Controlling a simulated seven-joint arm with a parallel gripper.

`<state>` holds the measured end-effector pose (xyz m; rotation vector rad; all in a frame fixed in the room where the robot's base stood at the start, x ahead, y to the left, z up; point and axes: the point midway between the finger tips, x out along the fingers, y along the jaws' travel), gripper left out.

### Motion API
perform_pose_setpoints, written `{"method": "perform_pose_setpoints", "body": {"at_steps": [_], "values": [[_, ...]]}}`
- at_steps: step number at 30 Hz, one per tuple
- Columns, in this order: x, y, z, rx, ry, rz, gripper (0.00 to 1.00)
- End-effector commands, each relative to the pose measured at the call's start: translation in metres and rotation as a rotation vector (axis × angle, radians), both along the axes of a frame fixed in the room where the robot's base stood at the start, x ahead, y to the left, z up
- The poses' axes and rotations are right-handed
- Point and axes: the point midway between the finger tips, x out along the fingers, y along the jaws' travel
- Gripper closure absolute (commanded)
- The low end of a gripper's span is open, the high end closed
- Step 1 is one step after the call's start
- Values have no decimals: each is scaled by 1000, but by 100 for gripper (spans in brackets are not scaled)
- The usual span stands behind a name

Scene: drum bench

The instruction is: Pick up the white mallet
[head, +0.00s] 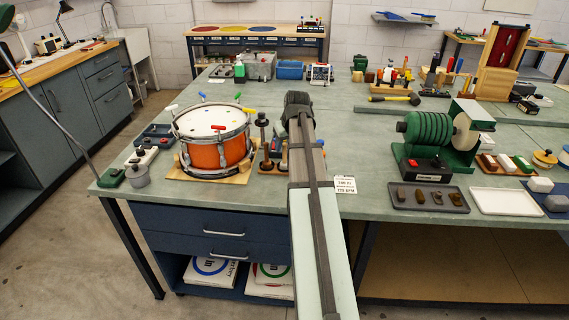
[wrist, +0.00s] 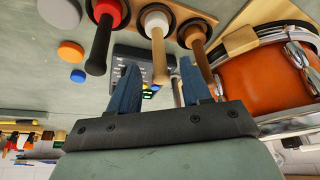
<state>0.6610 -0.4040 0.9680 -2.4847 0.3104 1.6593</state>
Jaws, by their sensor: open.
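The white mallet (wrist: 157,40) stands in a black ring of a wooden rack, its white end by the ring and its pale wooden handle reaching toward the camera. A mallet with a red end and dark handle (wrist: 104,40) is on its left, and a brown one (wrist: 196,45) on its right. My gripper (wrist: 160,70) is open in the wrist view, its two blue fingers on either side of the white mallet's handle in the picture; I cannot tell whether they reach it in depth. In the head view my arm hides the gripper and part of the rack.
An orange drum (head: 208,154) stands beside the rack; its shell (wrist: 262,85) is close right of my fingers in the wrist view. A grey keypad device (wrist: 145,57) lies behind the handle. Loose discs (wrist: 70,51) lie at left. A green roller machine (head: 430,130) stands right of my arm.

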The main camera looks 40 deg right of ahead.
Motion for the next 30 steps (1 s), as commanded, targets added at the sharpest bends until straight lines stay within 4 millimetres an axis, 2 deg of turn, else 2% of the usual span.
{"method": "perform_pose_setpoints", "body": {"at_steps": [9, 17, 30], "values": [[14, -3, -34, 0, 2, 0, 52], [15, -3, -37, 0, 0, 0, 52], [15, -3, -36, 0, 0, 0, 92]]}}
